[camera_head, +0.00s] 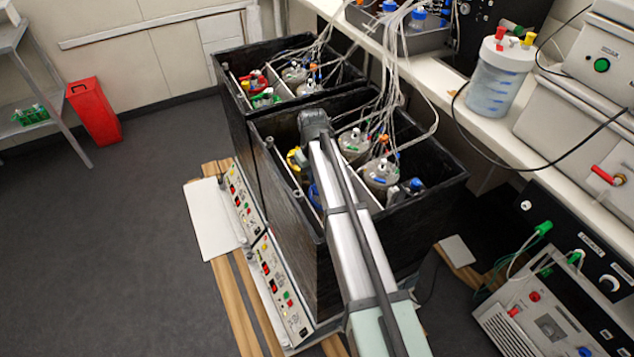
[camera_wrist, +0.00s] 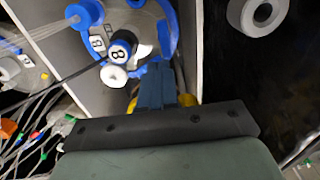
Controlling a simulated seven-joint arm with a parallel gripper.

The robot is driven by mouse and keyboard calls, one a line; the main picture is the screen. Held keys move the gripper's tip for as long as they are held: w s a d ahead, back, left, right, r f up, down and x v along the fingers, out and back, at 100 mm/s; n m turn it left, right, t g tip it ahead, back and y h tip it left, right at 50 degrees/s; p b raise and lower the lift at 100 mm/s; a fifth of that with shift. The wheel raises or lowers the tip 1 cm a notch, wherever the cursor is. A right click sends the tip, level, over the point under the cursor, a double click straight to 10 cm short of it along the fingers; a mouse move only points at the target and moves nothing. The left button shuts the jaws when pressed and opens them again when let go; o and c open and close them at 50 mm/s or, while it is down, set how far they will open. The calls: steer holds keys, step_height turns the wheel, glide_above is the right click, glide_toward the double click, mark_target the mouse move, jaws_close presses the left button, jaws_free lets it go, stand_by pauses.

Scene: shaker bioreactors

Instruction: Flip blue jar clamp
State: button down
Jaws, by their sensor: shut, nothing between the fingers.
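The blue jar clamp shows in the wrist view as a curved blue band (camera_wrist: 171,24) around a jar top at the upper middle. In the head view a small blue part (camera_head: 314,194) shows beside my arm, inside the near black box. My gripper (camera_wrist: 158,68) has its dark blue fingers together with nothing between them. Its tips are at the lower edge of the blue band in the picture; I cannot tell whether they touch it. In the head view the gripper is hidden behind my arm. Yellow parts (camera_wrist: 187,101) show beside and behind the fingers.
The near black box (camera_head: 290,235) has high walls and a light divider. Tubes (camera_head: 400,75) run down to several jars (camera_head: 380,175). Round caps marked 8 (camera_wrist: 122,47) and a white knob (camera_wrist: 113,75) lie close left of the fingers. A dark wall is on the right.

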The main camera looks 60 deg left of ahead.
steer(key=shift+f, duration=0.9)
stand_by(0.6)
steer(key=shift+r, duration=3.5)
